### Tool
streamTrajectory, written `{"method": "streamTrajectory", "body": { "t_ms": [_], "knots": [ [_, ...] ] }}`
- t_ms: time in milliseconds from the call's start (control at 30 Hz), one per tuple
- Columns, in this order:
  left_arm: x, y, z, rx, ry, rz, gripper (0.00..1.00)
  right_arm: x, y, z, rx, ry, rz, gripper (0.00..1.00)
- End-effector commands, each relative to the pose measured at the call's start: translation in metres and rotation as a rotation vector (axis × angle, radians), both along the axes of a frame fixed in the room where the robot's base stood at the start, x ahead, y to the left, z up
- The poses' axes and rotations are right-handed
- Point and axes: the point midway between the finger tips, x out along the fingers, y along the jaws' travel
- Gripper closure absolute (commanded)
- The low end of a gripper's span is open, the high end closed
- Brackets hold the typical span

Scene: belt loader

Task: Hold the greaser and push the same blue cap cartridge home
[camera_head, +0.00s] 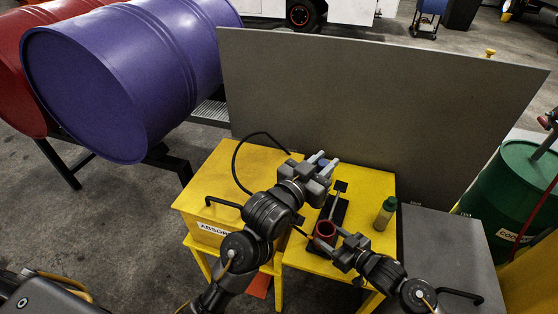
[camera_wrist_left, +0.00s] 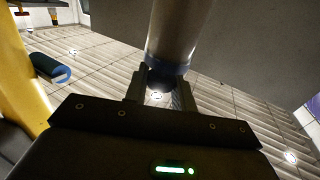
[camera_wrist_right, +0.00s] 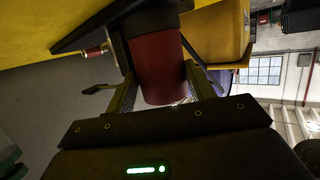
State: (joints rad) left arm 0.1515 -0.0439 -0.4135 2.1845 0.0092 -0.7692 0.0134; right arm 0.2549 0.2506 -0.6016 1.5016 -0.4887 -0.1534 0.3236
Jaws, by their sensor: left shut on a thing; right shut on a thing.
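My left gripper (camera_head: 321,168) is shut on the blue cap cartridge, above the yellow stand. In the left wrist view the cartridge's grey body (camera_wrist_left: 182,30) and blue band (camera_wrist_left: 167,68) stand between the fingers (camera_wrist_left: 160,92). In the head view the cartridge is mostly hidden by the gripper. My right gripper (camera_head: 338,247) is shut on the red greaser barrel (camera_head: 325,228), whose round open end faces up. In the right wrist view the red barrel (camera_wrist_right: 158,65) sits between both fingers (camera_wrist_right: 162,85). The cartridge is apart from the barrel's open end.
The greaser is by a black strip (camera_head: 340,211) on the yellow stand (camera_head: 365,185). A yellow box (camera_head: 205,215) with a black handle is at left. A grey panel (camera_head: 370,100) rises behind. A purple drum (camera_head: 125,75) lies at upper left.

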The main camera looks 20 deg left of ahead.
Motion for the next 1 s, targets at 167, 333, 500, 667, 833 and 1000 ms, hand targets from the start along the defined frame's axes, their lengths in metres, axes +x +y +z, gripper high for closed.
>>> {"method": "streamTrajectory", "body": {
  "t_ms": [167, 333, 500, 667, 833, 1000],
  "knots": [
    [-0.002, -0.033, -0.021, -0.001, 0.004, -0.093, 1.0, 0.0, 0.0, 0.0, 0.0, 0.0, -0.002, 0.61],
    [-0.004, -0.041, -0.027, -0.001, 0.0, -0.122, 1.0, 0.001, -0.001, 0.0, 0.001, 0.001, -0.003, 0.61],
    [-0.005, -0.041, -0.027, -0.002, 0.001, -0.122, 1.0, 0.001, -0.001, 0.0, 0.001, 0.001, -0.003, 0.61],
    [-0.005, -0.041, -0.028, 0.0, 0.001, -0.121, 1.0, 0.001, -0.001, 0.0, 0.001, 0.001, -0.003, 0.61],
    [-0.005, -0.041, -0.037, 0.0, 0.002, -0.121, 1.0, 0.001, -0.001, 0.0, 0.001, 0.001, -0.003, 0.61],
    [-0.005, -0.041, -0.053, 0.0, 0.003, -0.121, 1.0, 0.001, -0.001, 0.0, 0.0, 0.001, -0.004, 0.61]
  ]
}}
